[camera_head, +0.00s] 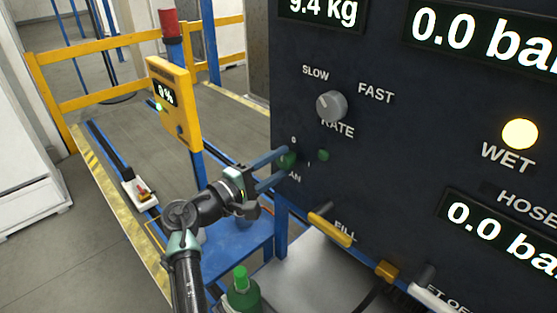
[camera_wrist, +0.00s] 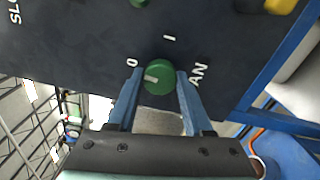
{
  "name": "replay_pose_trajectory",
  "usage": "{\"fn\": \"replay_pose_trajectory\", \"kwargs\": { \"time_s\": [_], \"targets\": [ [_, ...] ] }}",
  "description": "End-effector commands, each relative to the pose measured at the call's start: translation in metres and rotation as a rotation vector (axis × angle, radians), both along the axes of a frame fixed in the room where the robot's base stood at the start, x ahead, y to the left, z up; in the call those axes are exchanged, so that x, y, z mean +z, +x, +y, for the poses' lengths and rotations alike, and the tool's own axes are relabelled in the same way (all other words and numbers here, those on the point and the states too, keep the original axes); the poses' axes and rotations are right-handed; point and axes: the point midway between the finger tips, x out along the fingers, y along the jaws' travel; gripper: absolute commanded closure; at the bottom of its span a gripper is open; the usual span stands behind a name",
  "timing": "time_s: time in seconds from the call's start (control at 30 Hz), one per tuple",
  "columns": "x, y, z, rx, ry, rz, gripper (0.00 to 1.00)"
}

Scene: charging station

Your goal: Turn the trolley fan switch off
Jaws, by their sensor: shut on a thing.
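The fan switch is a round green knob (camera_wrist: 160,77) with a white pointer mark, set on the dark panel (camera_wrist: 70,45). In the wrist view the mark lies on the knob's left part, on the side of the "0" label; "I" stands above right and a partly covered "FAN" label to the right. In the head view the knob (camera_head: 289,160) is partly hidden by my fingers. My gripper (camera_head: 284,162) has its blue fingers on both sides of the knob and is shut on it; the fingers also show in the wrist view (camera_wrist: 157,90).
A small green round part (camera_head: 323,155) sits right of the switch. The grey RATE knob (camera_head: 331,105) is above, and the yellow FILL lever (camera_head: 332,227) below. A yellow box (camera_head: 174,103) on a blue post stands left. A green bottle (camera_head: 243,293) stands below my arm.

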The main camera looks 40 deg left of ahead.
Motion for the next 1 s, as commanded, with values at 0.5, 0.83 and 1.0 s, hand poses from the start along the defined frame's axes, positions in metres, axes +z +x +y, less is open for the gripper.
{"fn": "replay_pose_trajectory", "kwargs": {
  "time_s": [0.5,0.83,1.0],
  "targets": [
    [-0.0005,-0.0003,0.0001,0.000,-0.097,0.008,1.00],
    [-0.0005,-0.0003,0.0002,0.000,-0.097,0.008,0.37],
    [-0.0003,-0.0002,0.0002,0.000,-0.095,0.007,0.19]
  ]
}}
